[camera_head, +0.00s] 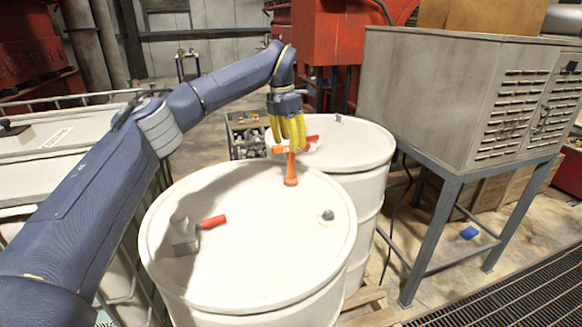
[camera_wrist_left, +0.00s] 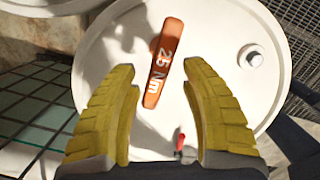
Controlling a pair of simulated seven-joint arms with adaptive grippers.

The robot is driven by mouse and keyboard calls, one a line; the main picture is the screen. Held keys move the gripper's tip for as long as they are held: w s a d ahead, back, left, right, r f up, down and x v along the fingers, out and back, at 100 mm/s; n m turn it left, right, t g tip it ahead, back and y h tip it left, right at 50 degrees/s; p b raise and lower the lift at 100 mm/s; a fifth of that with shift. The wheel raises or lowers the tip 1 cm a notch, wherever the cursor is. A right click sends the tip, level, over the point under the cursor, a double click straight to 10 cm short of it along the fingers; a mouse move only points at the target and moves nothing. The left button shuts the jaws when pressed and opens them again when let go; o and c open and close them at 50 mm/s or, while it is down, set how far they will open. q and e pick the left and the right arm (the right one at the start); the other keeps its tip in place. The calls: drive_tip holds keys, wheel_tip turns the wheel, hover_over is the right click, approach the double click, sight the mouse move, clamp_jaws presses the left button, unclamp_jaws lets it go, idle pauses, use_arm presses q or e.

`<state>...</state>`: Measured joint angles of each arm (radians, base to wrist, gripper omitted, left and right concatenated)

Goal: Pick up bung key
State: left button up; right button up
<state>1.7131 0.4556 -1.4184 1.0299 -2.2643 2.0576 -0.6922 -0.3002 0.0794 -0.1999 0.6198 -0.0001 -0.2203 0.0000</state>
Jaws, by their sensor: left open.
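The bung key (camera_head: 291,172) is an orange T-shaped tool standing upright on the lid of the front white drum (camera_head: 250,275). Its crossbar is partly hidden by my fingers in the head view. In the left wrist view the bar (camera_wrist_left: 163,63) carries the text "25 Nm" and shows between the fingertips. My left gripper (camera_head: 289,145) has yellow fingers pointing down at the crossbar. It is open, with a finger on either side of the bar and a gap to each in the left wrist view (camera_wrist_left: 158,72). My right gripper is not in view.
A grey tool with a red handle (camera_head: 211,222) lies on the front drum, left of the key. A grey plug (camera_head: 327,215) sits on the lid's right. A second white drum (camera_head: 372,155) stands behind. A grey louvred cabinet (camera_head: 430,95) stands at right.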

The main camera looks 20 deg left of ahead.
sight(292, 163)
use_arm(q)
drive_tip(key=shift+w+d+f, duration=0.1)
drive_tip(key=shift+w+f, duration=0.1)
drive_tip(key=shift+f, duration=1.2)
drive_tip(key=shift+w+d+f, duration=0.1)
drive_tip(key=shift+w+f, duration=0.05)
drive_tip(key=shift+f, duration=1.25)
drive_tip(key=shift+w+d+f, duration=0.1)
drive_tip(key=shift+w+f, duration=0.1)
drive_tip(key=shift+f, duration=1.2)
clamp_jaws()
drive_tip(key=shift+r, duration=0.1)
